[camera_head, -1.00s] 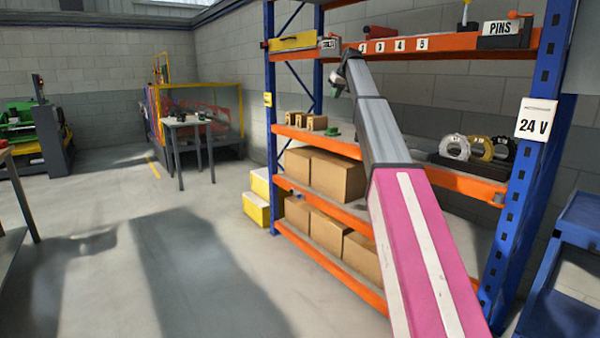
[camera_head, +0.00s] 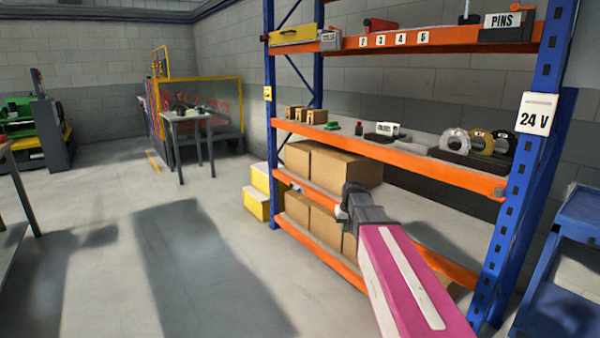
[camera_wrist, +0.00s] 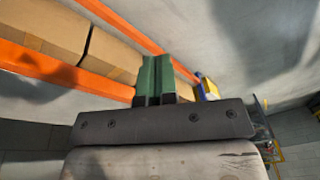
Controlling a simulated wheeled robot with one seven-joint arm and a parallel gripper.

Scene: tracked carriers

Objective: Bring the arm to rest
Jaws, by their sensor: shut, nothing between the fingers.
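My gripper (camera_wrist: 156,75) shows in the wrist view as two green fingers side by side, shut with nothing between them. In the head view my pink and grey arm (camera_head: 400,280) reaches up from the bottom right. Its dark bent end (camera_head: 355,203) is in front of the shelf rack's lower levels. I cannot make out the fingers in that view.
The rack's orange middle shelf (camera_head: 400,158) carries rings, small blocks and a labelled item. Yellow boxes (camera_head: 257,205) stand at the rack's left foot. A blue cart (camera_head: 580,215) is at right.

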